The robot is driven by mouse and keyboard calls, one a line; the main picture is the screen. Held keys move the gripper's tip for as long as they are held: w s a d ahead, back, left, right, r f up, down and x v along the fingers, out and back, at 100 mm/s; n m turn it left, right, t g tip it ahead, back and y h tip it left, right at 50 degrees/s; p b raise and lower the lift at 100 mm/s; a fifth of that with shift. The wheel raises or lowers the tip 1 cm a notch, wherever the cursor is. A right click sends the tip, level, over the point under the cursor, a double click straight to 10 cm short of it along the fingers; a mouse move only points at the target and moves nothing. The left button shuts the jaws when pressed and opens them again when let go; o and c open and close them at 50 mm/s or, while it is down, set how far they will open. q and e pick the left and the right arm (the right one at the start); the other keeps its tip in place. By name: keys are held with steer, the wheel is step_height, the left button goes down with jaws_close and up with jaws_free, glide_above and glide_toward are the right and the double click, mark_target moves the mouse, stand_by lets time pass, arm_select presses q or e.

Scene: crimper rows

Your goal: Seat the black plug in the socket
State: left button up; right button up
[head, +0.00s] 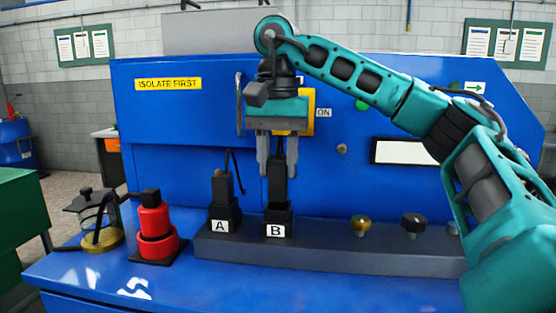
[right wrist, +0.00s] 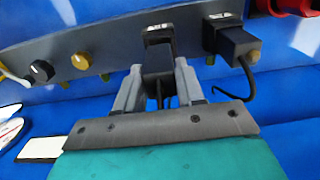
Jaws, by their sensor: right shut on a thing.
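The black plug (head: 277,188) stands upright at the black socket marked B (head: 279,214) on the grey rail. My right gripper (head: 278,168) points down with its two grey fingers on either side of this plug, shut on it. In the right wrist view the plug (right wrist: 157,68) sits between the fingers, with its cord running back toward the gripper. The plug's lower end meets the socket's top; I cannot tell how deep it sits. A second black plug (head: 222,187) stands in the socket marked A, to the left. My left gripper is out of view.
The grey rail (head: 330,255) also carries a brass knob (head: 361,222) and a black knob (head: 413,222) to the right. A red cylinder (head: 154,219) and a glass jar on a brass base (head: 103,238) stand at the left. A blue panel rises behind.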

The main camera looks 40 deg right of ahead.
mark_target(278, 179)
stand_by(0.3)
steer(key=shift+p, duration=0.7)
stand_by(0.8)
steer(key=shift+f+b, duration=0.4)
steer(key=shift+f, duration=0.2)
steer(key=shift+f+b, duration=0.6)
steer(key=shift+f, duration=0.45)
steer(key=o, duration=1.3)
steer(key=shift+c, duration=0.2)
